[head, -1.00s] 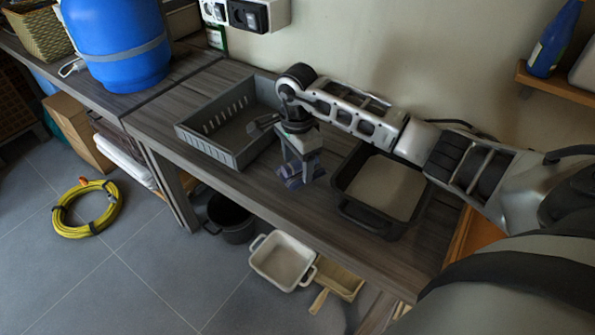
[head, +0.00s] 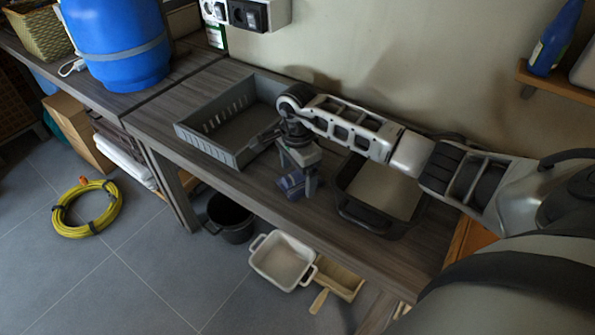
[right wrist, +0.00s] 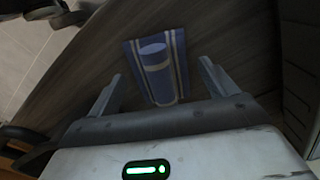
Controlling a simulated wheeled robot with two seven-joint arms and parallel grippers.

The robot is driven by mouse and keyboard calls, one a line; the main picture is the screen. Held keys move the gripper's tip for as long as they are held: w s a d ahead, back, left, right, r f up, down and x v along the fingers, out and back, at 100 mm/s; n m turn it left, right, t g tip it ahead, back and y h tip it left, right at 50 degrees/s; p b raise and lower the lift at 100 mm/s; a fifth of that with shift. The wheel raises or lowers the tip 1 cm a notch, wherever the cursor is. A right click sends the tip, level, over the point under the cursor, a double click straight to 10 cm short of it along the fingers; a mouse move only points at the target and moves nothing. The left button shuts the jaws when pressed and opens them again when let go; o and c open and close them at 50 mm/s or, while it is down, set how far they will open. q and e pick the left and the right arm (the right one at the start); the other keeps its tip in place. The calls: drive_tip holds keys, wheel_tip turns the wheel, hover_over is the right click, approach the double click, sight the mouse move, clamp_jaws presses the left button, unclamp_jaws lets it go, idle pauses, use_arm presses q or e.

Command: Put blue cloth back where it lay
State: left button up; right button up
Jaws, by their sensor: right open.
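The blue cloth (head: 291,184), with pale stripes, lies on the wooden worktop between the grey crate and the black tray. In the right wrist view the cloth (right wrist: 158,70) shows as a flat blue striped piece with a rolled or folded part on top. My right gripper (head: 298,178) points down at the cloth, and its fingers partly hide it in the head view. In the right wrist view the fingers of my right gripper (right wrist: 160,88) are wide apart, one on each side of the cloth, with gaps between. My left gripper is not in view.
A grey slotted crate (head: 205,148) stands left of the gripper. A black tray (head: 368,218) with a pale inside stands to the right, under my arm. The worktop's front edge (head: 250,195) is close to the cloth. Pots and a white dish (head: 283,262) sit below.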

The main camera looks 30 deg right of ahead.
sight(297, 172)
wheel_tip(297, 172, up, 12)
drive_tip(key=s+a+f+m+y, duration=0.1)
drive_tip(key=s+a+y, duration=0.1)
drive_tip(key=a+y, duration=0.35)
drive_tip(key=s+a+f+m+y, duration=0.1)
drive_tip(key=s+a+y, duration=0.15)
drive_tip(key=a, duration=0.65)
drive_tip(key=s+a+f+m+y, duration=0.1)
drive_tip(key=s+a+y, duration=0.2)
drive_tip(key=a, duration=0.4)
drive_tip(key=s+a+r+m+t+y, duration=0.1)
drive_tip(key=a+r+m+t+y, duration=0.55)
drive_tip(key=m, duration=0.55)
drive_tip(key=w+d+f+m+t+h, duration=0.1)
drive_tip(key=d+m+t+h, duration=0.3)
drive_tip(key=m, duration=0.6)
drive_tip(key=d+f+m+t+h, duration=0.2)
drive_tip(key=d+m+t, duration=0.1)
drive_tip(key=m+t, duration=0.55)
drive_tip(key=s+d+f+m+g+h, duration=0.2)
drive_tip(key=s+f+m+g+h, duration=0.2)
drive_tip(key=f+m, duration=0.3)
drive_tip(key=s+d+f+m+g+h, duration=0.3)
drive_tip(key=s+f+m, duration=0.3)
drive_tip(key=m, duration=0.5)
wheel_tip(297, 172, down, 2)
drive_tip(key=shift+s+d+f+g+h, duration=0.1)
drive_tip(key=shift+s+d+g+h, duration=0.3)
drive_tip(key=shift+g, duration=0.2)
